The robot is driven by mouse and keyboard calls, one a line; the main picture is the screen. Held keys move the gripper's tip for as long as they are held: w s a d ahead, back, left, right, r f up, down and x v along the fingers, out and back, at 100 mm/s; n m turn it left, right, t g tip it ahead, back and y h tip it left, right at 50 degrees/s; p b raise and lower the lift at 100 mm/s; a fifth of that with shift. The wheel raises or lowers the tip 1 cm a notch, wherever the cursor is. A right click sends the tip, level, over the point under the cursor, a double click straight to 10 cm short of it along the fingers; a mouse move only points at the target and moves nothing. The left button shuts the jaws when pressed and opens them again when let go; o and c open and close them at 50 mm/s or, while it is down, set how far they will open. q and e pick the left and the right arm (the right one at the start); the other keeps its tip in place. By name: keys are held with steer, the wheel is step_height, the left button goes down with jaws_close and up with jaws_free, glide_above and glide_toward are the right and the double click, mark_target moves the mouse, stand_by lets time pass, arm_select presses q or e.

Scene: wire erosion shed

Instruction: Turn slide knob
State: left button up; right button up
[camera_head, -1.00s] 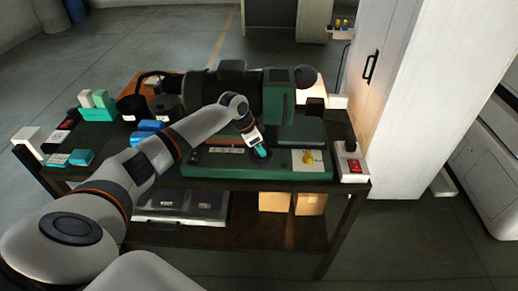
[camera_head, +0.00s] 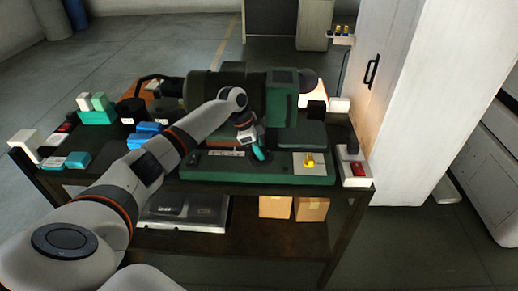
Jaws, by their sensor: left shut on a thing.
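My left gripper (camera_head: 259,153) reaches down to the front ledge of the green machine (camera_head: 205,166). Its teal fingertips are shut on the slide knob, a small dark part on the ledge that they mostly hide. The gripper leans, with its tips towards the lower right. A yellow knob (camera_head: 309,160) stands on a pale plate to the right, apart from the gripper. My right gripper is out of view.
The machine sits on a dark table (camera_head: 350,197). A box with a red switch (camera_head: 356,170) stands at the right corner. Blue blocks (camera_head: 145,133), dark cylinders (camera_head: 130,110) and teal holders (camera_head: 96,117) fill the left side. A white cabinet (camera_head: 420,100) stands close on the right.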

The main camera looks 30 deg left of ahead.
arm_select(q)
steer(key=o, duration=1)
steer(key=shift+c, duration=0.2)
